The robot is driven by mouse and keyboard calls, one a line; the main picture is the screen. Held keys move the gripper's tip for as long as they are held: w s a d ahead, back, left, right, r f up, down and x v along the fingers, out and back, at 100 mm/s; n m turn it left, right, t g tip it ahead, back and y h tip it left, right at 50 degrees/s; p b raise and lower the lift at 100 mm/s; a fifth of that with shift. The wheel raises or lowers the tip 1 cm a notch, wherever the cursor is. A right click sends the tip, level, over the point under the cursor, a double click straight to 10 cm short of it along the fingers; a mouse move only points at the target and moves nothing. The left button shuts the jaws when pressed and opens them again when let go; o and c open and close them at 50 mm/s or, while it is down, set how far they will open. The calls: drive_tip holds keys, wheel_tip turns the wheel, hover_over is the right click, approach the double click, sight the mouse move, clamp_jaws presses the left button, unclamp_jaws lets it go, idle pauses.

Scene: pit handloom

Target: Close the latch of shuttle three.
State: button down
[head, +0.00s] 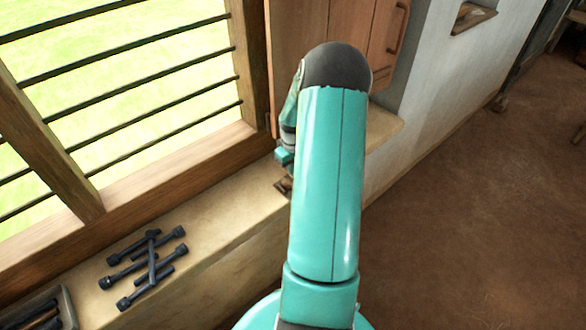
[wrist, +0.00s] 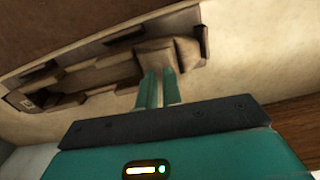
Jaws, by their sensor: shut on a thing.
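A brown wooden shuttle (wrist: 85,80) lies along the pale sill in the wrist view, with a small light label near its left end. A raised wooden block (wrist: 165,54) stands at its right end. My gripper (wrist: 158,88) has its teal fingers close together at this block and is shut on it. I cannot tell whether the block is the latch, nor how far the latch is closed. In the head view my gripper (head: 285,157) is mostly hidden behind my arm, and only a small part of the shuttle (head: 284,185) shows below it.
Several dark bobbins (head: 145,268) lie in a loose pile on the sill (head: 215,212). A tray (head: 42,312) with dark rods is at the lower left. A barred window (head: 130,90) and a wooden cabinet (head: 382,45) border the sill. The floor (head: 460,220) at right is clear.

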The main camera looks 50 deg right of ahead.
drive_tip(key=m, duration=0.4)
drive_tip(key=shift+s+d+m, duration=0.1)
drive_tip(key=shift+m, duration=0.2)
drive_tip(key=m, duration=0.4)
drive_tip(key=shift+s+d, duration=0.1)
drive_tip(key=shift+s, duration=0.05)
drive_tip(key=m, duration=0.5)
drive_tip(key=shift+s, duration=0.15)
drive_tip(key=shift+s+m, duration=0.15)
drive_tip(key=shift+m, duration=1.65)
drive_tip(key=c, duration=1.8)
unclamp_jaws()
